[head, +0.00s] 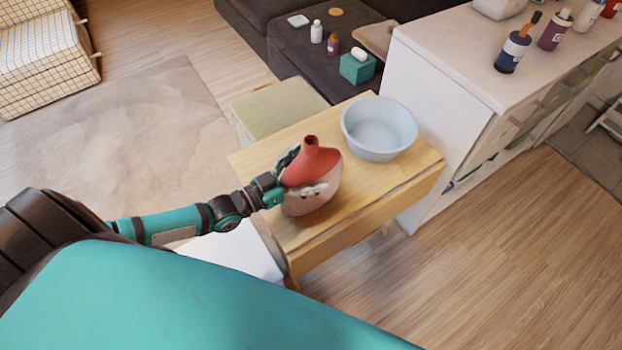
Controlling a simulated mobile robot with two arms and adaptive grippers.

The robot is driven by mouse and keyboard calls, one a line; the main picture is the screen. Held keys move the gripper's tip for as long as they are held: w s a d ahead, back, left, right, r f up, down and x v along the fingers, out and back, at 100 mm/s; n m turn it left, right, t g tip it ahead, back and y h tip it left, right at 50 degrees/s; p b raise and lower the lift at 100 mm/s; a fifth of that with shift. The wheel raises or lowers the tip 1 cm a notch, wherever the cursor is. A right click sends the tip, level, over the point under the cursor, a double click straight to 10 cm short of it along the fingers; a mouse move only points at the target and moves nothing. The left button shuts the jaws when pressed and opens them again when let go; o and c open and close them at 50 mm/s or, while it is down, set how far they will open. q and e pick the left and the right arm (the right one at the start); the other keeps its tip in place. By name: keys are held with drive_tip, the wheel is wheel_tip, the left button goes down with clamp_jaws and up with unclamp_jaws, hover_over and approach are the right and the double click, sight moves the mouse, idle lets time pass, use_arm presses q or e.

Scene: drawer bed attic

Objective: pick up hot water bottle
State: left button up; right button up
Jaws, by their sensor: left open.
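The hot water bottle (312,165) is red with a short neck and a paler, pinkish lower body. It stands upright on a small wooden table (370,200). My left gripper (303,173) reaches in from the left at the bottle. Its fingers are open, one at the far left side of the bottle and one across the near front. Whether the fingers touch the bottle cannot be told. My right gripper is not in view.
A light blue bowl (379,128) stands behind and right of the bottle on the same table. A white drawer cabinet (440,75) with several bottles on top stands close at the right. A green cushioned stool (275,105) is behind the table. Open wooden floor lies at lower right.

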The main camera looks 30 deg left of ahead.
use_arm(q)
drive_tip(key=c, duration=1.7)
drive_tip(key=shift+c, duration=0.6)
drive_tip(key=shift+r, duration=0.15)
